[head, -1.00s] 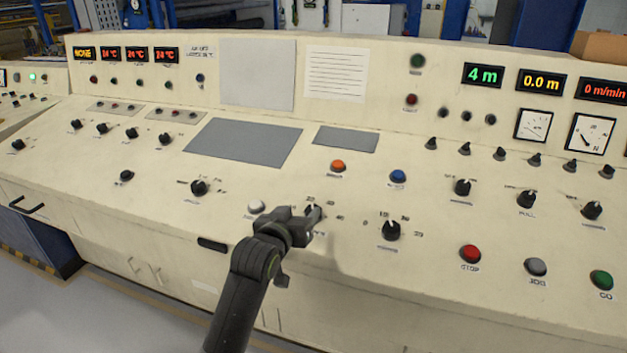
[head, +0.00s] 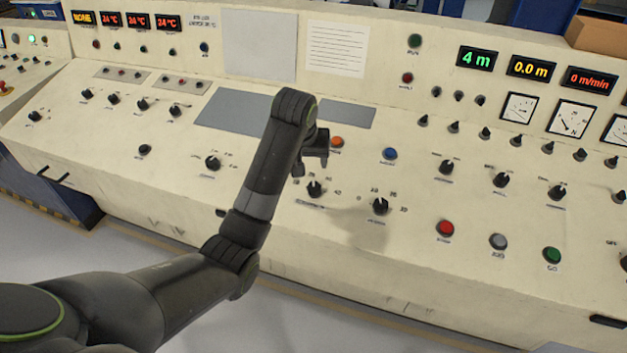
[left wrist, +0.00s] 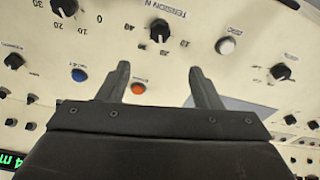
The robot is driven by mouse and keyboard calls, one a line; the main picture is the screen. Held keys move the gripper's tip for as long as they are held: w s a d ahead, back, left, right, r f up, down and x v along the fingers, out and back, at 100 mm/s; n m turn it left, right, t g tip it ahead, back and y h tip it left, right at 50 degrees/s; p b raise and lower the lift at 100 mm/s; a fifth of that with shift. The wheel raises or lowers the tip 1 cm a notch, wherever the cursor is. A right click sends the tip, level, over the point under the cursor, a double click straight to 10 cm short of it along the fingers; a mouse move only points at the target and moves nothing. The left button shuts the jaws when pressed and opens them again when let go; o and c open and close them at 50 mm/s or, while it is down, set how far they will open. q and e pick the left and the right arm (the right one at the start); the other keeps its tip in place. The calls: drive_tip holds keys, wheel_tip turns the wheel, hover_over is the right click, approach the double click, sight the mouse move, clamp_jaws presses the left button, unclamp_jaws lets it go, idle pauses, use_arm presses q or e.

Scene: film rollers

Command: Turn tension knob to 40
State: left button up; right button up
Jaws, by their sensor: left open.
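The tension knob (head: 315,188) is a small black knob with a light pointer mark on the cream console, with scale numbers around it. In the left wrist view the tension knob (left wrist: 160,30) appears upside down beside its "TENSION N" label. Its pointer seems to face roughly toward the console's back in the head view; I cannot read the exact value. My left gripper (head: 312,165) is open and empty, raised off the panel and apart from the knob. Its two spread fingers (left wrist: 160,72) show in the wrist view, with the knob beyond them. My right gripper is not in view.
A similar black knob (head: 380,206) stands to the right. An orange button (head: 337,142) and a blue button (head: 389,154) lie behind. A white button (left wrist: 226,45) is beside the tension knob in the wrist view. Red (head: 445,228), grey and green buttons line the front right.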

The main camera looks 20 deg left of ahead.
sight(314, 187)
use_arm(q)
drive_tip(key=p+x, duration=0.1)
drive_tip(key=x, duration=1.3)
drive_tip(key=shift+f, duration=0.15)
drive_tip(key=shift+x, duration=1.05)
drive_tip(key=c, duration=1)
